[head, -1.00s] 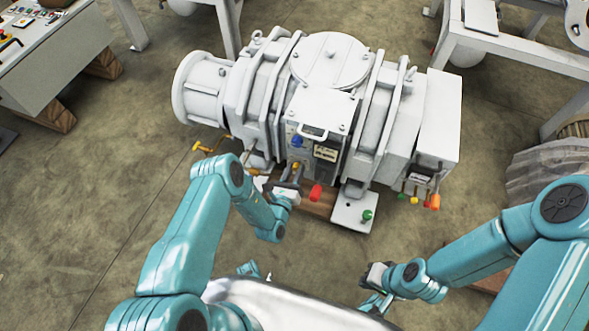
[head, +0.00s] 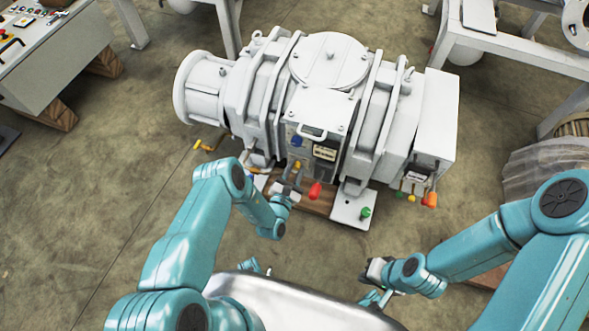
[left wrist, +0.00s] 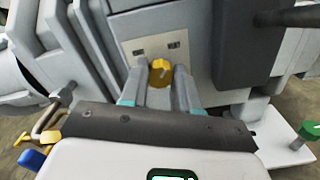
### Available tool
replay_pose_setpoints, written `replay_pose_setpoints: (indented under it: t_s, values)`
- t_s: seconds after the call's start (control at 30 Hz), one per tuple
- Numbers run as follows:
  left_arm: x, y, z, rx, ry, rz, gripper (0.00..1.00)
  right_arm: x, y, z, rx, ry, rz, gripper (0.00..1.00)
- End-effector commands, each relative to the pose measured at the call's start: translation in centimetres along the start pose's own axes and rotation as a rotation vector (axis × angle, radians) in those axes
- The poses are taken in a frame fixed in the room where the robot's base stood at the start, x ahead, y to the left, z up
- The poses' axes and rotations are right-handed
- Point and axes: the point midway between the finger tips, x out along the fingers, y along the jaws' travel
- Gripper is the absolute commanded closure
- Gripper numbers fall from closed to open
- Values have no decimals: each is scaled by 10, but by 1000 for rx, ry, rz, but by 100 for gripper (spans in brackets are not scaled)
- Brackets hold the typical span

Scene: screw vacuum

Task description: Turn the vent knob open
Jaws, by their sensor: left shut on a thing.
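The white vacuum machine (head: 331,62) stands in the middle of the head view. A yellow knob (head: 297,165) sits low on its front panel, and it also shows in the left wrist view (left wrist: 160,72). I take this to be the vent knob. My left gripper (head: 293,181) reaches it from the front. In the left wrist view its two fingers (left wrist: 161,85) are shut on the yellow knob, one on each side. A pale mark shows on the knob's face. My right gripper (head: 371,298) is low in the head view, away from the machine, and its jaw opening is unclear.
A red knob (head: 315,190) is just right of my left gripper. A green knob (head: 365,212) is on the white base plate (head: 347,210). Several coloured handles (head: 429,200) hang at the machine's right end. Yellow and blue handles are at left. Open floor lies left.

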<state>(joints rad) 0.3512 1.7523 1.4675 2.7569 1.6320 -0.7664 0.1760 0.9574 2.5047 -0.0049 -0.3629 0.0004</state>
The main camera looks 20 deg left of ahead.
Motion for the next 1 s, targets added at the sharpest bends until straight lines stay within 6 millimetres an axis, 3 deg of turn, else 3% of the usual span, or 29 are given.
replay_pose_setpoints:
  t_s: [0.53, 0.57, 0.6, 1.0]
  values:
    - [-2, -1, -2, 19, 6, -1, 100, 0, 0, 0, 0, 0, 0, 100]
    - [-2, -1, -2, 19, 6, -1, 60, 0, 0, 0, 0, 0, 0, 100]
    - [-2, -1, -2, 19, 6, -1, 46, 0, 0, 0, 0, 0, 0, 100]
    - [-8, 0, 0, 19, 4, 0, 44, -4, -1, 0, 0, 0, 0, 100]
